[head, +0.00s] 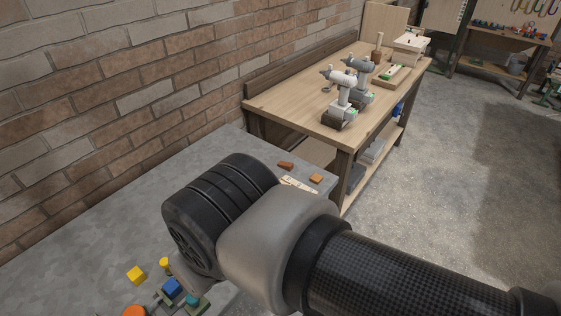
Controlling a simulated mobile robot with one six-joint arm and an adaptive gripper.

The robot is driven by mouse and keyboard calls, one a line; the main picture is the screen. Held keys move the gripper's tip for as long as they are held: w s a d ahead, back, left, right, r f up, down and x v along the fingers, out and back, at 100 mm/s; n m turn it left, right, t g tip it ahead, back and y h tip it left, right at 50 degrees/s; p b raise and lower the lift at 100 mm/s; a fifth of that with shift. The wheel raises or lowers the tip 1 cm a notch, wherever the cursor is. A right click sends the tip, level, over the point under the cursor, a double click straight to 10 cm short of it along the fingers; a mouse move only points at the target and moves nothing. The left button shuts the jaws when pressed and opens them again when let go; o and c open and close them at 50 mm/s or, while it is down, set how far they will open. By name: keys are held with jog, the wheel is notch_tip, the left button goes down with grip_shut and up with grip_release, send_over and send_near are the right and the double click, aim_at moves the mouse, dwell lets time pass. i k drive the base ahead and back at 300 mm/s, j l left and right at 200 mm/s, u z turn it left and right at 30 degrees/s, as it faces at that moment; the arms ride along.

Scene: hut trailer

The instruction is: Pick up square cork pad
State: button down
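A small orange-tan square piece (316,178) lies on the grey table (75,218) near its far right corner. It looks like the cork pad, but it is too small to be sure of the material. A reddish-brown block (285,165) lies just to its left and a little farther back. A pale flat piece with marks lies in front of them, partly hidden by my arm. My arm crosses the lower middle of the view, over the table. My gripper cannot be made out; the arm hides part of the tabletop.
Several small coloured pieces, among them a yellow cube (136,275) and a blue block (172,287), lie at the bottom left. A wooden workbench (290,97) with two drills stands behind the table. A brick wall (90,100) borders the left. Concrete floor at right is clear.

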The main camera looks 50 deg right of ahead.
aim_at(316, 178)
jog(key=z, duration=1.95)
jog(key=i+l+z, duration=0.1)
jog(key=i+l, duration=0.15)
jog(key=i, duration=0.15)
jog(key=i+l+z, duration=0.1)
jog(key=i+l, duration=0.15)
jog(key=i, duration=0.15)
jog(key=i+l+z, duration=0.1)
jog(key=i, duration=0.3)
jog(key=l, duration=0.05)
